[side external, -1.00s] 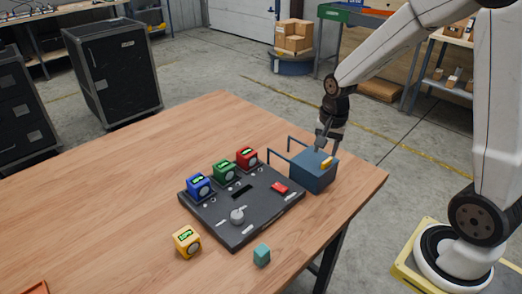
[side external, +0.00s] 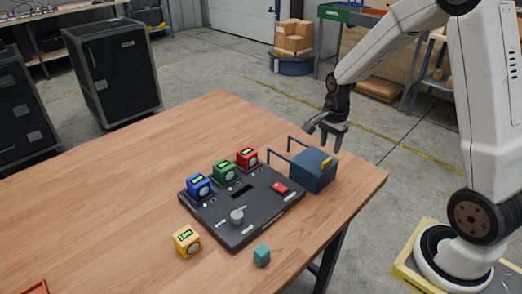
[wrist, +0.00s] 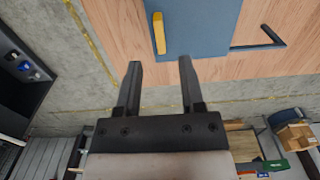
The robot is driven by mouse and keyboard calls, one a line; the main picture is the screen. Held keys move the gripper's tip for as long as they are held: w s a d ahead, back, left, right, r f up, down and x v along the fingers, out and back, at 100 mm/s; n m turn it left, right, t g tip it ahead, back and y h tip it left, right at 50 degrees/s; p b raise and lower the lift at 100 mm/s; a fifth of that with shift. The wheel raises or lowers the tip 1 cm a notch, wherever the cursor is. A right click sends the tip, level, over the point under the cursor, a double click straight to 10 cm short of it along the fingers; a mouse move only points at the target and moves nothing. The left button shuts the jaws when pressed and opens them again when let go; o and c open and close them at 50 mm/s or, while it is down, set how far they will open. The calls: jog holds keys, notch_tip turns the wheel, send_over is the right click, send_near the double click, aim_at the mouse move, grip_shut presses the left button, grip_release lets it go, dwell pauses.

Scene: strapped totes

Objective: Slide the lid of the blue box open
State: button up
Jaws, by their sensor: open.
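The blue box (side external: 312,178) stands near the right end of the table, with its blue lid (side external: 311,158) covering its top. A yellow handle (side external: 327,163) sits on the lid near its right edge. The lid (wrist: 197,30) and yellow handle (wrist: 158,33) also show at the top of the wrist view. Two thin dark rails (side external: 283,140) reach left from the box. My gripper (side external: 325,138) is open and empty, above and behind the box, apart from the handle. In the wrist view its fingers (wrist: 159,65) are spread, with the handle beyond their tips.
A black panel (side external: 222,222) left of the box carries blue, green and red cubes with dials, a red switch (side external: 280,187) and a grey knob (side external: 237,215).

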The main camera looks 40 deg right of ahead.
aim_at(327, 160)
jog(key=shift+f, duration=2.8)
jog(key=shift+c, duration=0.2)
grip_shut()
